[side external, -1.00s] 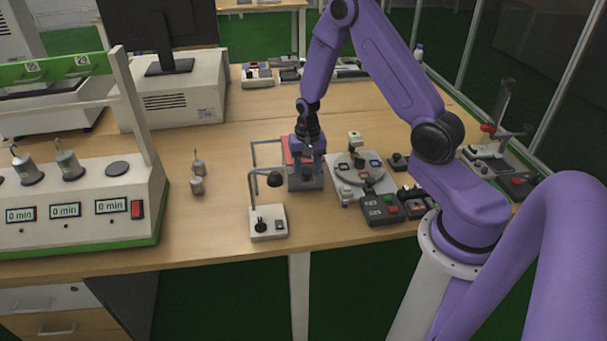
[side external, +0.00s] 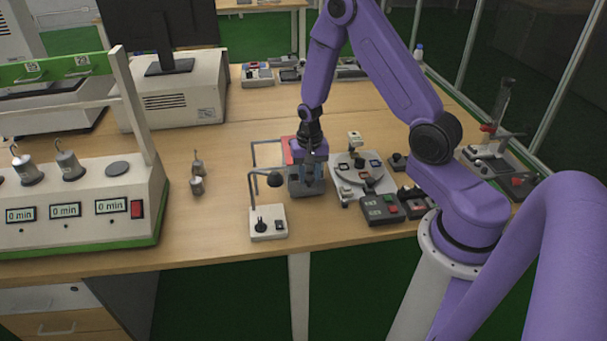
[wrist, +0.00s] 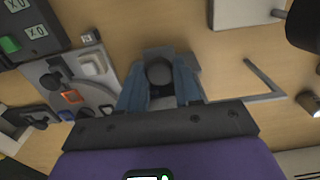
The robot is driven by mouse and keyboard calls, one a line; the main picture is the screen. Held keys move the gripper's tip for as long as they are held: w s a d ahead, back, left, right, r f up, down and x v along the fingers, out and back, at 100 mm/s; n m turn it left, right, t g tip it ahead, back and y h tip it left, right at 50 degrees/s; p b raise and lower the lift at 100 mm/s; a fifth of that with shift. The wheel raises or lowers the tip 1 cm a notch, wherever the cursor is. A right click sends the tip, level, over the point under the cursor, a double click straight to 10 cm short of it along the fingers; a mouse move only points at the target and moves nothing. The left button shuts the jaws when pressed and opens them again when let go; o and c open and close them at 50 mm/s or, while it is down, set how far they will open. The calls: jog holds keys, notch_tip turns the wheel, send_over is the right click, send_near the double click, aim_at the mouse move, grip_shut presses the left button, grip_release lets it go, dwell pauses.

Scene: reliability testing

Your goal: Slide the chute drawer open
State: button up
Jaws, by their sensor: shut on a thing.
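The chute unit is a small box with a red part (side external: 288,151) at its back left, standing on the table under my gripper. Its grey drawer front (side external: 307,190) faces the near table edge. My gripper (side external: 311,178) points down over the drawer, and its blue fingers are shut on a dark round knob. In the wrist view the fingers (wrist: 158,92) sit on either side of the knob (wrist: 160,72). My gripper hides much of the unit, so how far the drawer is out is hard to see.
A lamp-like stand (side external: 268,222) is at the near left. A plate with a round turntable (side external: 362,175) and a dark button box (side external: 382,208) are close on the right. Bare table lies in front of the drawer.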

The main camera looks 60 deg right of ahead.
jog(key=s+a, duration=0.6)
dwell(0.7)
dwell(0.5)
jog(key=o, duration=0.6)
jog(key=shift+c, duration=0.2)
notch_tip(320, 180, up, 5)
